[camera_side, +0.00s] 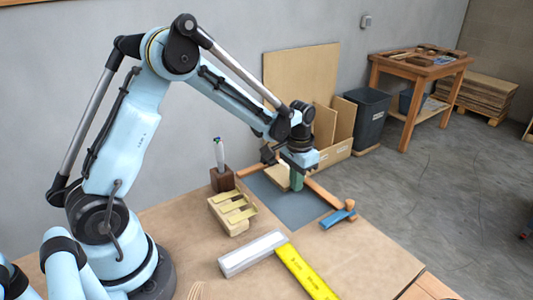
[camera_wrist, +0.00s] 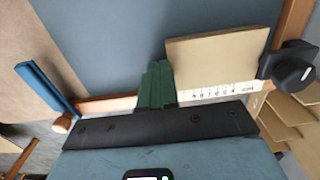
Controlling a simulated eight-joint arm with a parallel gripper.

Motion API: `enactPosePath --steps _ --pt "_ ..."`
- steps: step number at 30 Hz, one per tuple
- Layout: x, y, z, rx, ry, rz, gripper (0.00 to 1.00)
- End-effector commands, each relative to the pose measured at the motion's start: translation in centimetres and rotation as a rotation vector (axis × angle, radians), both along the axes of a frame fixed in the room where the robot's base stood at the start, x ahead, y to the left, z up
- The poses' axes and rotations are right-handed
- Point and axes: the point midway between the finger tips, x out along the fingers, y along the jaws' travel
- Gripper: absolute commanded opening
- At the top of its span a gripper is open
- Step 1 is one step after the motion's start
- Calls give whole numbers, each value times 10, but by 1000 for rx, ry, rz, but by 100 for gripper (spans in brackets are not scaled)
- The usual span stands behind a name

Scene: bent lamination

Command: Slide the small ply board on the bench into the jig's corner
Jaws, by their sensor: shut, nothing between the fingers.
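The small ply board (camera_wrist: 215,60) is a pale, flat panel lying on the blue-grey mat (camera_wrist: 130,30). It also shows in the side view (camera_side: 283,177), partly hidden by my gripper. The jig has two wooden rails, one along the right (camera_wrist: 291,20) and one along the bottom (camera_wrist: 100,105) of the wrist view. They meet near a black knob (camera_wrist: 292,65). The board's right edge lies close to the right rail; I cannot tell if they touch. My gripper (camera_wrist: 156,80) has its green fingers shut and empty, at the board's left edge; contact is unclear.
A blue tool with a wooden end (camera_side: 338,217) lies by the mat. A white scale (camera_wrist: 220,91) runs beside the board. The mat's middle is clear.

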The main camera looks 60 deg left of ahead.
Motion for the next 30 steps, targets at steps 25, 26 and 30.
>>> enactPosePath --steps 25,26,30 --pt "0 9 0 1 0 -2 0" --pt "0 8 0 1 0 -2 0" --pt "0 6 3 0 0 -1 0"
